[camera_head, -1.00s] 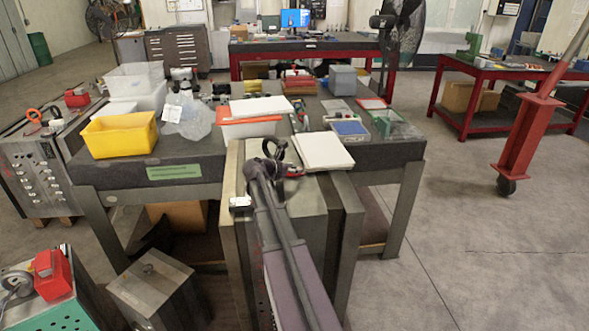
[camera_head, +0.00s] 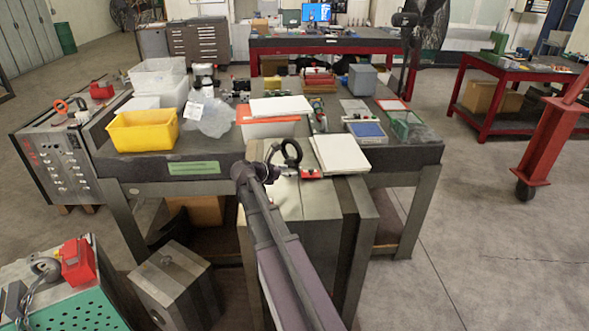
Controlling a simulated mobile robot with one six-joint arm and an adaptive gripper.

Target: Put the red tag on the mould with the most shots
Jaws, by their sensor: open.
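My gripper (camera_head: 285,152) is dark and open, with nothing seen between its fingers. It is above the back of the top of a tall grey steel mould base (camera_head: 318,215) at the bench front. A small red piece (camera_head: 311,173), perhaps the red tag, shows just right of and below the gripper; whether they touch is unclear. A lower grey block (camera_head: 172,283), perhaps another mould, stands on the floor at lower left. My arm hides part of the tall mould. No shot counts can be read.
The bench (camera_head: 215,160) holds a yellow bin (camera_head: 143,130), clear bins (camera_head: 158,76), white pads (camera_head: 340,153) and a blue-topped box (camera_head: 366,132). A teal perforated cart (camera_head: 85,305) with a red item (camera_head: 78,260) is at lower left.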

